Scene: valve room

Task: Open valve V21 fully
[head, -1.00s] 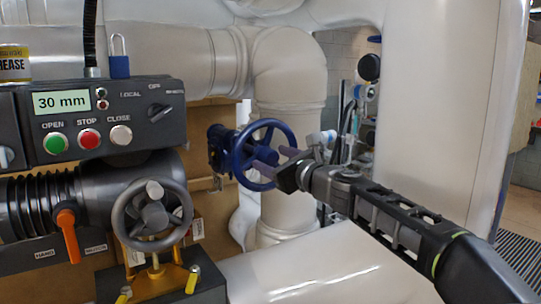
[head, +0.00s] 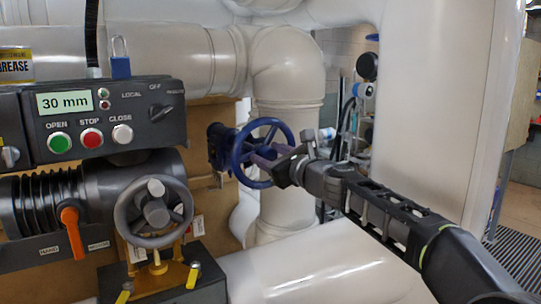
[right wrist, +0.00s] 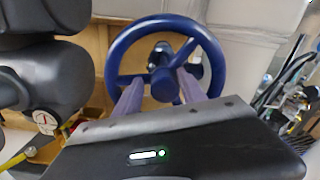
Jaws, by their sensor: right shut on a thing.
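A blue handwheel (head: 263,153) stands upright on a blue valve body (head: 222,148) beside the white pipes, in the middle of the head view. No tag reading V21 is legible on it. My right gripper (head: 264,158) reaches in from the right and is shut on the blue handwheel. In the right wrist view, its two purple fingers (right wrist: 159,92) reach into the lower half of the wheel (right wrist: 121,46), on either side below the hub. The gripper body hides the bottom of the rim there. My left gripper is not in view.
A dark actuator with a control panel (head: 105,112) reading 30 mm stands at the left. It has a grey handwheel (head: 125,213) and an orange lever (head: 72,230). White pipes (head: 290,85) run behind, and a white pipe (head: 330,262) lies below my right arm.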

